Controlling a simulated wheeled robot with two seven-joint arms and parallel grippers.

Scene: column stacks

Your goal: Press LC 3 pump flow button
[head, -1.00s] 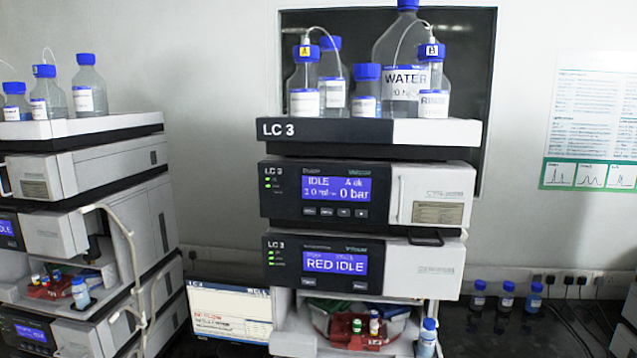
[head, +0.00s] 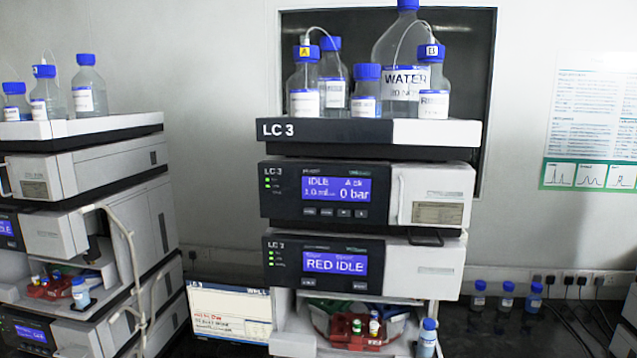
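The LC 3 stack stands right of centre in the head view, with a tray (head: 340,132) labelled LC 3 on top. Below it is the pump module (head: 418,208), whose blue display (head: 336,190) reads IDLE and 0 bar. A row of small dark buttons (head: 335,212) sits under that display; their labels are too small to read. The module beneath has a display (head: 333,261) reading RED IDLE, with two small buttons under it. Neither of my grippers is in view.
Bottles, including a large WATER bottle (head: 403,85), stand on the top tray. Another stack (head: 80,130) stands at the left, with a monitor (head: 230,312) between. Small blue-capped bottles (head: 507,298) stand on the dark bench at right. A sampler with a red rack (head: 350,326) is below.

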